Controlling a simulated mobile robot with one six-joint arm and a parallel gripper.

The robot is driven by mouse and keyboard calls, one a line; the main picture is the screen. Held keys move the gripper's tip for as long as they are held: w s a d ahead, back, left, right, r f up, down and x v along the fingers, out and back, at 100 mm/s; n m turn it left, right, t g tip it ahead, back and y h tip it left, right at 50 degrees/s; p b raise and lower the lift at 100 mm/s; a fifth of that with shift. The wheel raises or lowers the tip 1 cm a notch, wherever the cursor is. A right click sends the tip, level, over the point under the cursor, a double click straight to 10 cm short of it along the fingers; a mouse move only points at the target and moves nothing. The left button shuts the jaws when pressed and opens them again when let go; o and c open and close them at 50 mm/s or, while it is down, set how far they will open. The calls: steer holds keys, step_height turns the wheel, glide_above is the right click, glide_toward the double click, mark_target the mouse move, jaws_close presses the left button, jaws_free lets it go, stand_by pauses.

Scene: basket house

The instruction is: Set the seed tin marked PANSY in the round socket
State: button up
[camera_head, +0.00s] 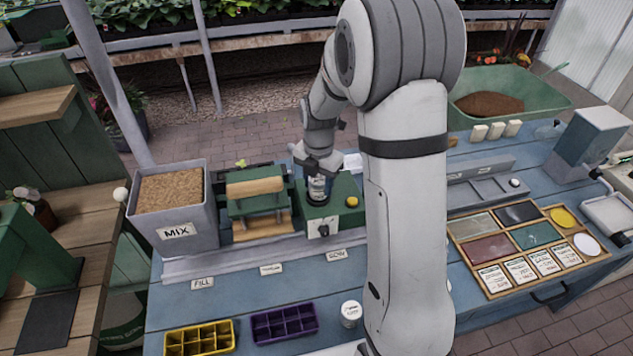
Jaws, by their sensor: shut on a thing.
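My gripper (318,168) points down over the green station behind the SOW label and is shut on a small pale tin (317,188). The tin is upright, with its top between the fingers. Its lower end is at the dark round socket (317,203) on top of the green station (345,190). I cannot tell whether it is seated or just above it. The lettering on the held tin is too small to read. A second white tin (350,313) stands on the blue bench near the front, beside my arm; its label is also unreadable.
A grey MIX bin (176,212) and a green press (256,198) stand left of the station. Yellow (200,339) and purple (284,323) seed trays lie in front. A wooden card tray (470,275) is at right. My arm hides the bench's middle.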

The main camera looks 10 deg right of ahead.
steer(key=shift+f+b, duration=0.5)
steer(key=shift+f, duration=0.2)
stand_by(0.4)
steer(key=o, duration=1.5)
steer(key=shift+o, duration=0.2)
steer(key=shift+r, duration=0.15)
steer(key=shift+r+p, duration=2.5)
steer(key=shift+r, duration=1.4)
